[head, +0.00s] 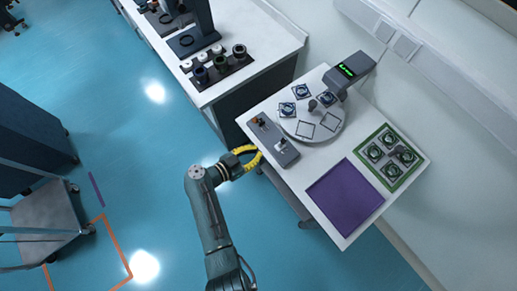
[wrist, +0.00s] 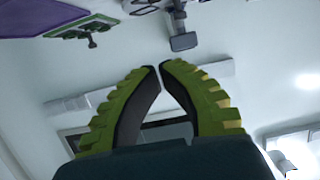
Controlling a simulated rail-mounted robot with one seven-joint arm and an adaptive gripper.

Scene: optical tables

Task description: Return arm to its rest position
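My gripper (head: 257,157) is beside the left edge of the white table (head: 293,190) in the head view, with its yellow fingers near the grey block with small knobs. My arm reaches up to it from the bottom of that view. In the wrist view, my gripper (wrist: 159,66) has its two ribbed yellow-green fingers leaning together. Their tips nearly meet, with only a thin gap and nothing held between them.
The white table bears a round plate (head: 318,132) with several square holders, a dark device with a green display (head: 349,70), a grey block (head: 273,140), a purple mat (head: 345,197) and a green-rimmed tray (head: 391,185).

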